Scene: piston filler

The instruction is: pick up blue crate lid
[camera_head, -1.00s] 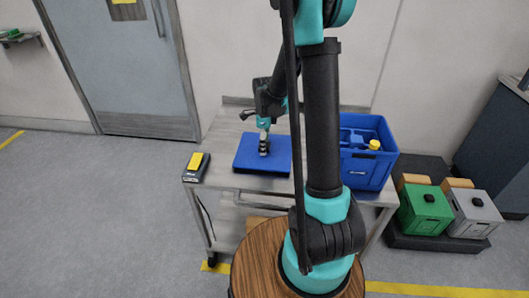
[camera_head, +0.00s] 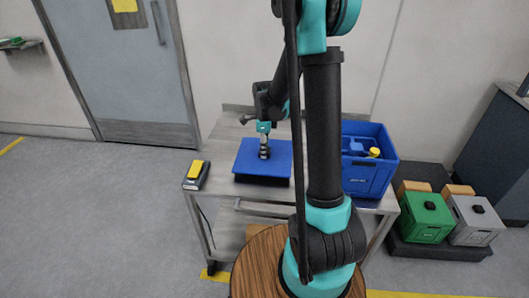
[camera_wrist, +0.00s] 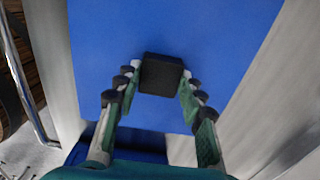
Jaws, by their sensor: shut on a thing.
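The blue crate lid (camera_head: 250,152) is a flat blue plate with a black block-shaped handle (camera_wrist: 161,73) in its middle. It is over the left part of the grey table. A dark band shows under its front edge, and the lid looks slightly raised. My gripper (camera_head: 264,153) points down at the handle from above. In the wrist view, my gripper's fingers (camera_wrist: 160,90) are on both sides of the handle and shut on it. The lid fills most of that view.
An open blue crate (camera_head: 368,176) holding a yellow-capped bottle (camera_head: 374,152) stands right of the lid. A black-and-yellow device (camera_head: 196,174) lies at the table's left edge. Green (camera_head: 424,218) and grey (camera_head: 474,220) boxes stand on a low dark platform at right.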

